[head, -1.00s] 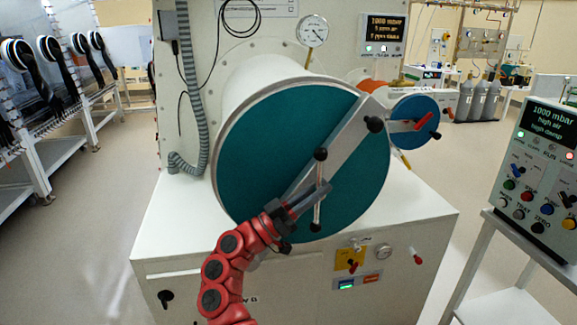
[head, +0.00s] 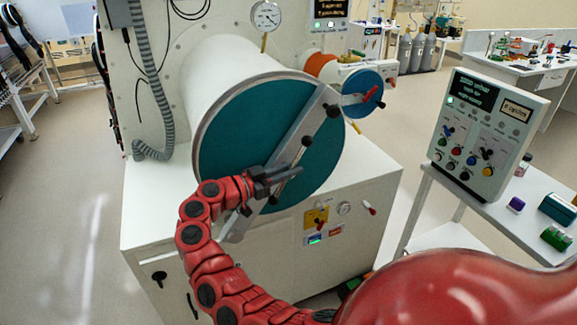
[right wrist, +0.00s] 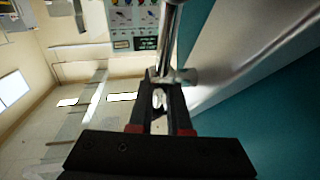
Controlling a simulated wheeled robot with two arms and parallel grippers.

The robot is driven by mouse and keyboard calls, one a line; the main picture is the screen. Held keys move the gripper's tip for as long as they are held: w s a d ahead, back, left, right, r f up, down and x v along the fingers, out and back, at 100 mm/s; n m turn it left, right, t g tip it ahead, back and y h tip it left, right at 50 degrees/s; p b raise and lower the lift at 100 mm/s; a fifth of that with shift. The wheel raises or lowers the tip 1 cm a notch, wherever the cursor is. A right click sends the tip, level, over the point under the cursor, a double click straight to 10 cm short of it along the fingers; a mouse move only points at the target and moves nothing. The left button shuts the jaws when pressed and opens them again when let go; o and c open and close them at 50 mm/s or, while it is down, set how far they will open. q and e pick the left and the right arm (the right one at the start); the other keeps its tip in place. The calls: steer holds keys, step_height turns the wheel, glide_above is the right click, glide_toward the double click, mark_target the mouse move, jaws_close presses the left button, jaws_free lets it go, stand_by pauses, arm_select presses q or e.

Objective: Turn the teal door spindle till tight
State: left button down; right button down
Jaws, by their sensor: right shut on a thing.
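The large round teal door (head: 235,135) closes the white cylinder, with a pale metal bar (head: 312,118) slanting across it. The spindle's handle, a thin metal rod (head: 301,151) with black end knobs, sits in front of the bar and leans to the upper right. My right gripper (head: 292,176) is at the handle, shut on it. In the right wrist view the fingers (right wrist: 160,108) close around the shiny metal rod (right wrist: 170,35); the gripped spot is partly hidden by the fingers. My left gripper is not in view.
A smaller blue door (head: 362,93) with a red handle is at the upper right. A control panel (head: 487,130) stands on a white side table (head: 520,220) at right. A pressure gauge (head: 266,16) is above the door. Floor at left is clear.

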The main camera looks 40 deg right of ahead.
steer(key=c, duration=0.9)
jaws_free()
steer(key=shift+d, duration=0.15)
steer(key=shift+o, duration=0.2)
steer(key=w+a+b, duration=0.3)
steer(key=a+b, duration=0.2)
steer(key=a, duration=1.2)
steer(key=shift+a+r, duration=0.1)
